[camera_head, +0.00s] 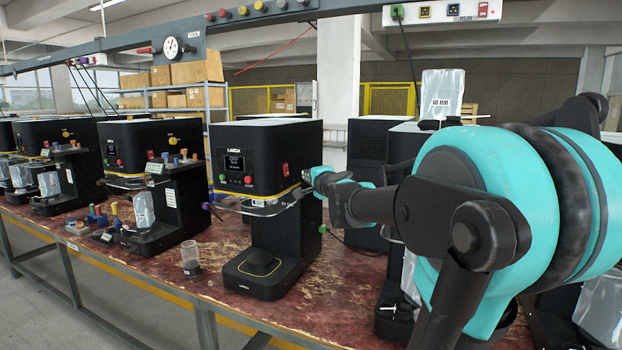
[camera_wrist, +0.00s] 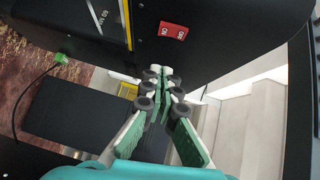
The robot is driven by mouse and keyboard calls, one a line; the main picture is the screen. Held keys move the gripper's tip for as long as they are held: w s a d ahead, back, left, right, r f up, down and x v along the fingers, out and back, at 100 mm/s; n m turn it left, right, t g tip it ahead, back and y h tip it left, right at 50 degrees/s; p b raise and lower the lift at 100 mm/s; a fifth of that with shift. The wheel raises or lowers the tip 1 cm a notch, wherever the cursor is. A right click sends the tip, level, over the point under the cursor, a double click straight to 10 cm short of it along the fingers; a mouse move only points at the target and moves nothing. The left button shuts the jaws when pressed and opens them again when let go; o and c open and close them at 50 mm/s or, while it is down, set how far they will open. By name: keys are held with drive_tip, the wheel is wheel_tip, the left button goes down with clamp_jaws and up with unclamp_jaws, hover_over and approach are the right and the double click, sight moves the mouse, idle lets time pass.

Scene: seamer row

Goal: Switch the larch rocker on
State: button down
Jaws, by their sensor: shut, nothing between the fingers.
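My gripper (camera_head: 308,176) is beside the machine's right front edge, to the right of and slightly below the rocker. In the wrist view my gripper (camera_wrist: 160,75) is shut and empty, its tips just below the rocker, with a small gap visible.
A green and a red button (camera_head: 248,180) sit on the same panel. A clear cup (camera_head: 191,257) stands on the red-brown bench (camera_head: 220,275). Other black machines (camera_head: 138,147) stand to the left. A green-plugged cable (camera_wrist: 62,58) runs beside the machine.

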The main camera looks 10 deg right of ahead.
sight(289, 173)
drive_tip(key=w+a, duration=0.4)
drive_tip(key=w, duration=0.2)
drive_tip(key=shift+w+f, duration=0.3)
drive_tip(key=shift+f, duration=0.15)
drive_tip(key=shift+w+a+f, duration=0.1)
drive_tip(key=shift+w+a, duration=0.05)
